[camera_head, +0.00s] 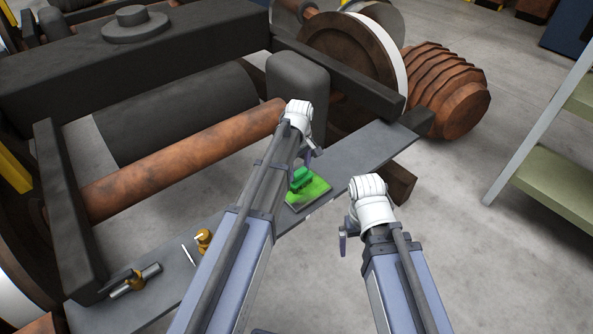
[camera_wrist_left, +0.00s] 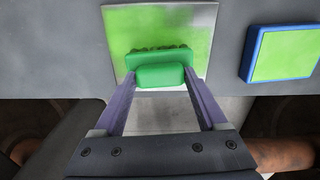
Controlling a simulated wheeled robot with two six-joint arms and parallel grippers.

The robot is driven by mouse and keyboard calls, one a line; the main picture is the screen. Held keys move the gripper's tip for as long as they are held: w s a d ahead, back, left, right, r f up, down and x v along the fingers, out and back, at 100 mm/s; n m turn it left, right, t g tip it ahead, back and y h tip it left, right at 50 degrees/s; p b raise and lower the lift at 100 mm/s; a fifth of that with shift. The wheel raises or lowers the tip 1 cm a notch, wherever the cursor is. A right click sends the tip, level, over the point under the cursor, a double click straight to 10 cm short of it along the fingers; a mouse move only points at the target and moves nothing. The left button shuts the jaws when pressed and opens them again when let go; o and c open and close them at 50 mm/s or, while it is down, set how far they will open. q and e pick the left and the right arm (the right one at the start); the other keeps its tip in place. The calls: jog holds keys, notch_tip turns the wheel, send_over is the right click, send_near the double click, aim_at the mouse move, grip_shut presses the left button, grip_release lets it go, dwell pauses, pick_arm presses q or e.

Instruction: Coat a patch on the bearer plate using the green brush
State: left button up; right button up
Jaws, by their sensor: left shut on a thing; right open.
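The green brush (camera_wrist_left: 160,76) is held between the two fingers of my left gripper (camera_wrist_left: 160,90), which is shut on it. In the left wrist view its bristles lie over the bearer plate (camera_wrist_left: 115,15), a pale square plate with a bright green patch covering most of its face and bare edges. Whether the bristles touch it, I cannot tell. In the head view the brush (camera_head: 299,178) is over the plate (camera_head: 310,198), partly hidden by my left arm. My right gripper (camera_head: 345,232) is open and empty, to the right of the plate.
A blue-rimmed pad with a green face (camera_wrist_left: 284,54) lies right of the plate in the left wrist view. A long grey board (camera_head: 365,150) carries the plate, with small brass-coloured tools (camera_head: 203,240) at its left. Railcar wheels and a rusty axle (camera_head: 185,158) stand behind. Shelving (camera_head: 545,170) is at right.

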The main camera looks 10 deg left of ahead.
pick_arm(q)
jog(key=shift+w+d, duration=0.1)
jog(key=shift+w, duration=0.05)
jog(key=shift+w+d+f, duration=0.1)
jog(key=shift+w+d, duration=0.85)
jog(key=shift+w, duration=0.3)
jog(key=shift+w+d, duration=0.1)
jog(key=shift+d, duration=0.05)
jog(key=shift+w+d, duration=0.1)
jog(key=shift+w+d, duration=0.55)
jog(key=shift+w, duration=0.2)
jog(key=shift+w+d, duration=0.55)
jog(key=shift+w, duration=0.15)
jog(key=shift+w+a, duration=0.65)
jog(key=shift+a, duration=0.25)
jog(key=shift+s+a, duration=1.25)
jog(key=shift+s, duration=0.3)
jog(key=shift+s+a, duration=0.6)
jog(key=shift+s, duration=0.15)
jog(key=shift+s+a, duration=0.55)
jog(key=shift+s, duration=0.2)
